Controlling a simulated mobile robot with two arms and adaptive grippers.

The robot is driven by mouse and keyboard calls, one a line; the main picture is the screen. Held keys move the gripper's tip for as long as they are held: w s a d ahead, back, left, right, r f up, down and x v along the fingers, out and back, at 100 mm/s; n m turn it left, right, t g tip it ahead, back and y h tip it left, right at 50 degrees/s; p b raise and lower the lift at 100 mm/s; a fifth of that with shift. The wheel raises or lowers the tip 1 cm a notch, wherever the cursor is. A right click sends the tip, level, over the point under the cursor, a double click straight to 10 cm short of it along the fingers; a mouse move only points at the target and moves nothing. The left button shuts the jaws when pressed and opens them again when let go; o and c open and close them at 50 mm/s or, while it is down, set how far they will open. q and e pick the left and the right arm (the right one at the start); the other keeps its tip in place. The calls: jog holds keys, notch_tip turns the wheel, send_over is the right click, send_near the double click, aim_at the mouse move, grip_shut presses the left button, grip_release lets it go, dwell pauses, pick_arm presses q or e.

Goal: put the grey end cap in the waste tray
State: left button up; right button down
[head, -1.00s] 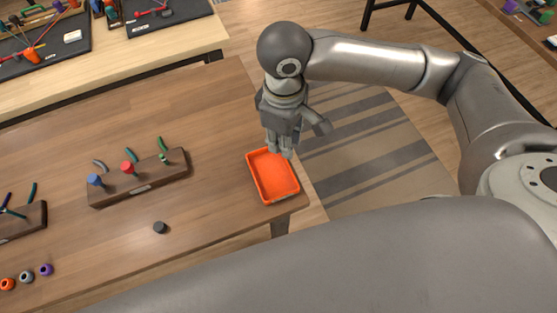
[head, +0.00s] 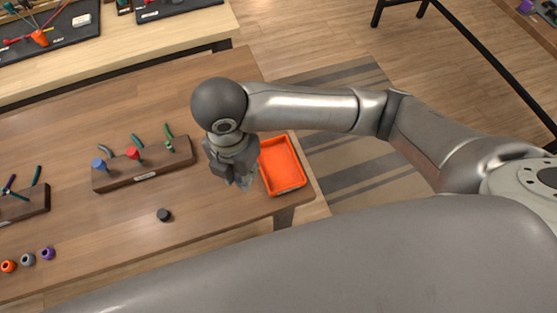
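A small dark grey cylinder, which looks like the grey end cap (head: 164,215), stands alone on the wooden table in the head view. The orange waste tray (head: 301,172) is at the table's right edge, and the part of it I can see is empty. My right gripper (head: 240,183) points down over the table just left of the tray, to the right of and behind the cap. It is apart from the cap. Its fingers are small and partly hidden, so I cannot tell whether they are open. My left gripper is not in view.
A second block (head: 30,207) is at the left edge. Orange, grey and purple rings (head: 27,259) lie at front left. Bare table surrounds the cap.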

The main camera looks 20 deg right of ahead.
jog(key=w+d+f+p, duration=0.1)
jog(key=w+d+f, duration=0.25)
jog(key=d, duration=0.25)
send_over(279, 166)
jog(key=f, duration=0.4)
jog(key=shift+s+a+f+p, duration=0.1)
jog(key=shift+s+a+p, duration=0.1)
jog(key=shift+a+p, duration=0.15)
jog(key=shift+d+f, duration=0.1)
jog(key=shift+f, duration=0.1)
jog(key=f, duration=0.1)
jog(key=f+p, duration=0.1)
jog(key=f, duration=0.1)
jog(key=shift+w+d, duration=0.2)
jog(key=shift+d, duration=0.15)
jog(key=shift+f, duration=0.5)
jog(key=shift+f, duration=0.1)
jog(key=c, duration=1.5)
grip_release()
